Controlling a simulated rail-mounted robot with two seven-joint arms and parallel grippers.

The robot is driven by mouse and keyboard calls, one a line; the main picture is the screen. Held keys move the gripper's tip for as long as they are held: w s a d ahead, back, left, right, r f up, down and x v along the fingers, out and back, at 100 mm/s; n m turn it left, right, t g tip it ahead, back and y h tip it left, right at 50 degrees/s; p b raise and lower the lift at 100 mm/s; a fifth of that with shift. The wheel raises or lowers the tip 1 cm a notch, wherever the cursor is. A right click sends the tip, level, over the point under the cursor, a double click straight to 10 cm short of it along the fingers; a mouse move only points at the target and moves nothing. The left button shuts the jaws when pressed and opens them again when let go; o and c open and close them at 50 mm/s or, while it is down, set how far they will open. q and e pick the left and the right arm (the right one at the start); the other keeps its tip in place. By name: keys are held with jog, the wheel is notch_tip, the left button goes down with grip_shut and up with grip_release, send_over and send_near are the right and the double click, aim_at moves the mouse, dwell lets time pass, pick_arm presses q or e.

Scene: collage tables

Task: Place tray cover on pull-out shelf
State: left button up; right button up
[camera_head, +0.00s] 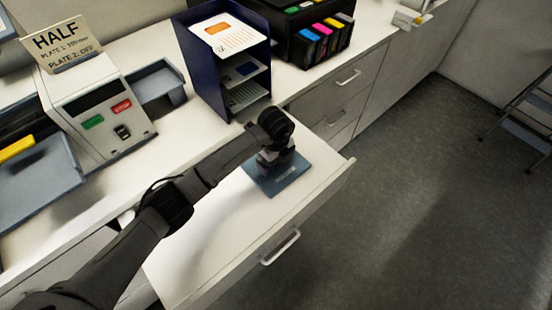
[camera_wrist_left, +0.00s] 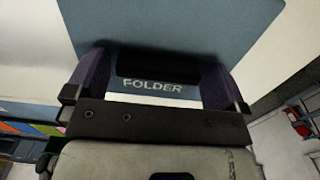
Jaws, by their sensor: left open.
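The tray cover (camera_head: 289,184) is a flat blue-grey panel over the far right end of the white pull-out shelf (camera_head: 215,225). It looks flat there; whether it fully touches the shelf is hard to tell. My left gripper (camera_head: 274,164) points down at the cover, and my wrist hides part of it. In the left wrist view, the cover (camera_wrist_left: 185,28) bears the word FOLDER. The two fingers of my left gripper (camera_wrist_left: 155,82) stand wide apart on either side of that label. My right gripper is not in view.
A machine with green and red buttons (camera_head: 100,118) and a HALF sign (camera_head: 62,45) stands at the left. A blue paper rack (camera_head: 187,62) and a printer with ink cartridges (camera_head: 322,38) stand behind. The pull-out shelf has bare room left of the cover. Open floor lies right.

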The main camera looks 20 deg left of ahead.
pick_arm(q)
notch_tip(320, 180, up, 12)
jog(key=shift+r, duration=0.2)
dwell(0.4)
dwell(0.6)
